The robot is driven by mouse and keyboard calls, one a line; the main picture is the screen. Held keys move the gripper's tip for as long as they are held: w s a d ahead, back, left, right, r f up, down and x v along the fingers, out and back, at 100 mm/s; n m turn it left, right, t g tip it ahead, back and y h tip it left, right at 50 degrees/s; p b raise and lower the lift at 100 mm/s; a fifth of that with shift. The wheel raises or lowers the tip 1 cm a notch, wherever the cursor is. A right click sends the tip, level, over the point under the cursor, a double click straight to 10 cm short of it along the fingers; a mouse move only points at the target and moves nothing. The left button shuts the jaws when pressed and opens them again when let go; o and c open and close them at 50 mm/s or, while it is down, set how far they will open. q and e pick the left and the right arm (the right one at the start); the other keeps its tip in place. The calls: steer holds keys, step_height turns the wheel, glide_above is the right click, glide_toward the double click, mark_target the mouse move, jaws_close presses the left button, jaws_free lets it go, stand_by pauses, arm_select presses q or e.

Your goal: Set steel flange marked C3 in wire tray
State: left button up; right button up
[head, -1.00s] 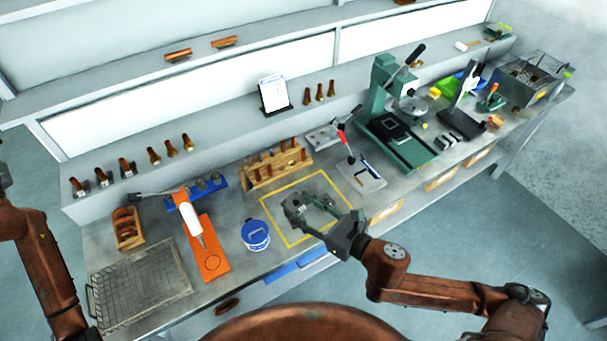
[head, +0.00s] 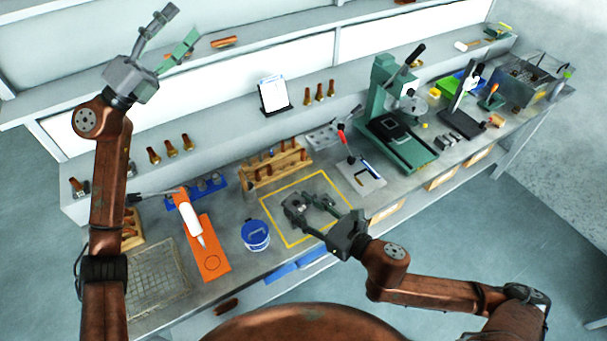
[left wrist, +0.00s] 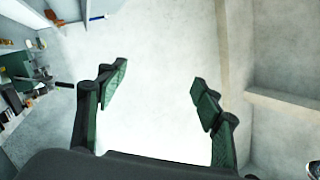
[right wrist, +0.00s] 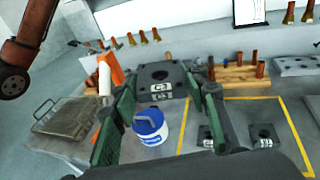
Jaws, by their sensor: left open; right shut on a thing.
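The steel flange marked C3 (right wrist: 162,80) is a dark square plate with a round hole and a white label. My right gripper (head: 312,199) is shut on it, and it shows in the right wrist view between the green finger pads. In the head view the held flange (head: 295,208) is over the yellow-outlined area. The wire tray (head: 160,276) lies at the left end of the bench, partly hidden by my left arm; it also shows in the right wrist view (right wrist: 72,118). My left gripper (head: 168,42) is open and empty, raised in front of the upper shelf.
Two more labelled flanges (right wrist: 263,134) sit inside the yellow outline (right wrist: 292,128). Between that area and the tray stand a blue-lidded tub (head: 256,236) and an orange board (head: 213,262) with a white tube (head: 191,222). A wooden rack (head: 276,169) stands behind.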

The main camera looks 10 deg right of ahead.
steer(key=shift+r, duration=0.1)
arm_select(q)
steer(key=s+d+f+m+g+y, duration=0.25)
steer(key=s+d+m+g, duration=0.2)
steer(key=d, duration=0.45)
steer(key=s+d+f+m+g+y, duration=0.1)
steer(key=s+d+f+m+g, duration=0.25)
steer(key=s+d, duration=0.45)
steer(key=s+d+f+m+g+y, duration=0.25)
steer(key=d+g, duration=0.25)
steer(key=d, duration=0.6)
steer(key=s+d+f+m+g+y, duration=0.1)
steer(key=s+d+f+y, duration=0.1)
steer(key=s+f, duration=0.15)
steer(key=s+d+f+m+y, duration=0.1)
steer(key=s+d+f+y, duration=0.1)
steer(key=f, duration=0.3)
steer(key=t+y, duration=0.3)
steer(key=y, duration=0.8)
glide_above(297, 205)
steer(key=s+d, duration=0.1)
steer(key=s, duration=0.1)
step_height(297, 205, down, 10)
steer(key=r, duration=0.1)
steer(key=f, duration=0.4)
steer(key=w+f, duration=0.1)
steer(key=f, duration=0.7)
steer(key=shift+w+a, duration=0.35)
steer(key=shift+a, duration=0.05)
